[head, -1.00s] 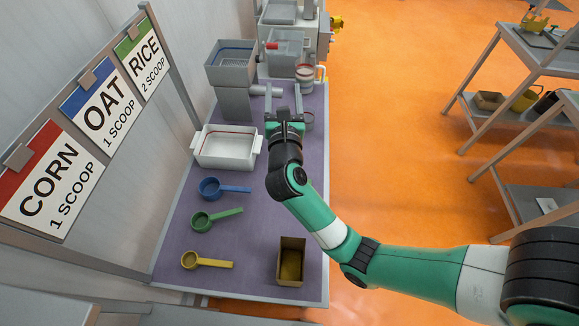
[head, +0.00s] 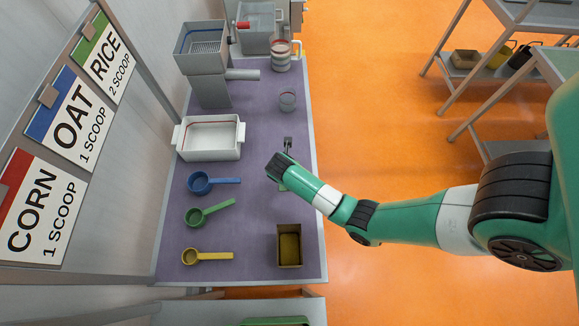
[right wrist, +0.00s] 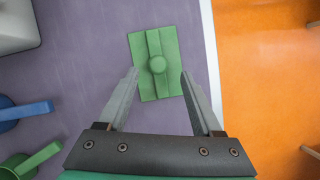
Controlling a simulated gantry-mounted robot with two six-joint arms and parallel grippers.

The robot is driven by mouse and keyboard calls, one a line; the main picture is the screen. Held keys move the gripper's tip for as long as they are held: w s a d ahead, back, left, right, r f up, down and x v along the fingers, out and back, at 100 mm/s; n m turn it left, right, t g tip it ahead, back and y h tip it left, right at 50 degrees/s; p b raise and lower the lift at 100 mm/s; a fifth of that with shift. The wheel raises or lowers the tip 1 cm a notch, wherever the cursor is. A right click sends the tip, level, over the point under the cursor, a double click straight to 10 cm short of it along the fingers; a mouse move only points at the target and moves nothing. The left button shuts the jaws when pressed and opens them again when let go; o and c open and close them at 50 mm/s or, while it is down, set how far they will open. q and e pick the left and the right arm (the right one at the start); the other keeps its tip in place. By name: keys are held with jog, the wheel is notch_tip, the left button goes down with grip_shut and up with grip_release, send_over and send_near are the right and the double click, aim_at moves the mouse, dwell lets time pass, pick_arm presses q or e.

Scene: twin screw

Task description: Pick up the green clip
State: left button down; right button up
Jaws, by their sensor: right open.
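The green clip (right wrist: 155,84) shows in the right wrist view as a flat rectangular piece with a raised strip and a round knob. It lies on the purple tabletop near its right edge. My right gripper (right wrist: 158,84) is open and points down over it, with one finger on each side in the picture. The fingers look apart from the clip, and nothing is held. In the head view my right gripper (head: 287,146) is above the table's right half, and my wrist largely hides what is under it. My left gripper is in neither view.
A white tray (head: 182,152) and blue (head: 199,184), green (head: 194,217) and yellow (head: 191,256) scoops stand to the left. An open brown box (head: 290,259) is nearer the front edge. A clear cup (head: 287,101) stands beyond the gripper.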

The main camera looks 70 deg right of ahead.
jog(key=b+x, duration=0.2)
jog(key=x, duration=0.2)
jog(key=shift+a+f, duration=0.1)
jog(key=shift+f, duration=0.2)
jog(key=shift+w+d+f, duration=0.1)
jog(key=shift+d+f, duration=0.1)
jog(key=shift+f, duration=0.05)
jog(key=shift+c, duration=0.4)
grip_shut()
